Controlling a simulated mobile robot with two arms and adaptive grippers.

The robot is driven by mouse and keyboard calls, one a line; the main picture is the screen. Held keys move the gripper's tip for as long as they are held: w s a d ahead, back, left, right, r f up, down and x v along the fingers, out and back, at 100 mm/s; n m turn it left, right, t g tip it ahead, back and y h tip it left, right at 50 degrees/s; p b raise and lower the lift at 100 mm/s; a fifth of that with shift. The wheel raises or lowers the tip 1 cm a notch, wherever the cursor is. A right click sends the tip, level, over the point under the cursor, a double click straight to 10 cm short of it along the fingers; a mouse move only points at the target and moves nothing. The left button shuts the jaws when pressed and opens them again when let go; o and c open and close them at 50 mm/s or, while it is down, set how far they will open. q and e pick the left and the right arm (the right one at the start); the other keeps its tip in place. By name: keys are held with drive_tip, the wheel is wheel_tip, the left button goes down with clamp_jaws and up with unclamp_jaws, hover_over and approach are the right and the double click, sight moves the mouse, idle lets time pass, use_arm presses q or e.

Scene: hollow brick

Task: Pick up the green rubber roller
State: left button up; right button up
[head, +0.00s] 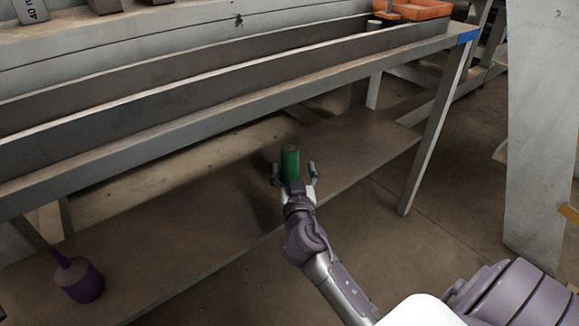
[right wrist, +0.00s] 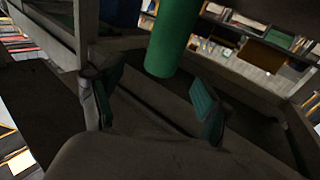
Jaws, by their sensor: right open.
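The green rubber roller (head: 290,164) stands upright on the lower shelf (head: 225,200) of the workbench in the head view. In the right wrist view the green roller (right wrist: 173,38) shows at the top, just beyond the fingertips. My right gripper (head: 295,172) is open, with one finger to each side of the roller in the head view. In the right wrist view its two fingers (right wrist: 157,92) are spread wide, with nothing held between them. I cannot tell whether either finger touches the roller. My left gripper is not in view.
A purple object (head: 79,280) stands on the lower shelf at the left. An orange tray (head: 415,9) sits on top at the back right. A bench leg (head: 432,135) stands to the right.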

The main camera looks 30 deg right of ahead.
sight(291, 158)
drive_tip(key=shift+b+x, duration=1.05)
drive_tip(key=shift+x, duration=2.4)
drive_tip(key=shift+w+a, duration=0.1)
drive_tip(key=shift+a, duration=0.1)
clamp_jaws()
